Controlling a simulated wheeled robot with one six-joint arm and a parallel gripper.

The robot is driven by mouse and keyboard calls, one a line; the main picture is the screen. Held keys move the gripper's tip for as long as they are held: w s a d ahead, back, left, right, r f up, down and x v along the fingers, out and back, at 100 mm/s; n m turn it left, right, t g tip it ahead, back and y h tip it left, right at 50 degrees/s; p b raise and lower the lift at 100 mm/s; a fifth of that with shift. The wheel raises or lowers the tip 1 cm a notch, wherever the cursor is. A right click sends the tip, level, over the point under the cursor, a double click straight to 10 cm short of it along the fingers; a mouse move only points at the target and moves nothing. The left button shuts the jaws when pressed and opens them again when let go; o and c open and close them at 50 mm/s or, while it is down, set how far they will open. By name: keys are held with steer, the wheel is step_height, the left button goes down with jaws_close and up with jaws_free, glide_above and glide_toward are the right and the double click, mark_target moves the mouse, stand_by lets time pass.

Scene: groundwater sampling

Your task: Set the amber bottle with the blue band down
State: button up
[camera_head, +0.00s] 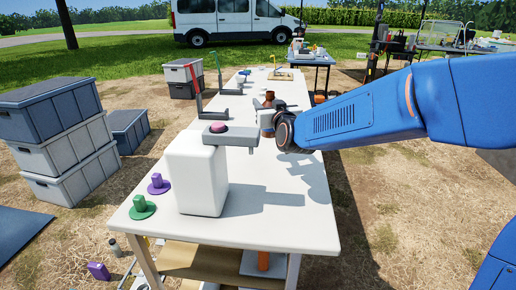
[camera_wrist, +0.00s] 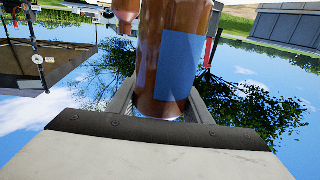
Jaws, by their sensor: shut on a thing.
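The amber bottle with the blue band (camera_wrist: 181,62) is between the two fingers of my gripper (camera_wrist: 165,100) in the wrist view. The gripper is shut on it. In the head view my gripper (camera_head: 281,106) is above the far part of the white table (camera_head: 258,225), at the end of the blue arm. A brown bottle shape (camera_head: 269,97) shows right beside it, partly hidden. Whether the held bottle touches the table cannot be told.
A white block-like device (camera_head: 197,175) with a grey arm and pink knob stands on the near table. Green (camera_head: 141,207) and purple (camera_head: 158,184) knobbed pieces lie at its left. Grey brackets (camera_head: 212,111) stand along the left edge. The near right tabletop is clear.

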step_height(320, 180, down, 10)
steer(key=shift+r, duration=0.15)
stand_by(0.4)
steer(key=o, duration=1.4)
steer(key=shift+a, duration=0.1)
steer(key=v, duration=1.2)
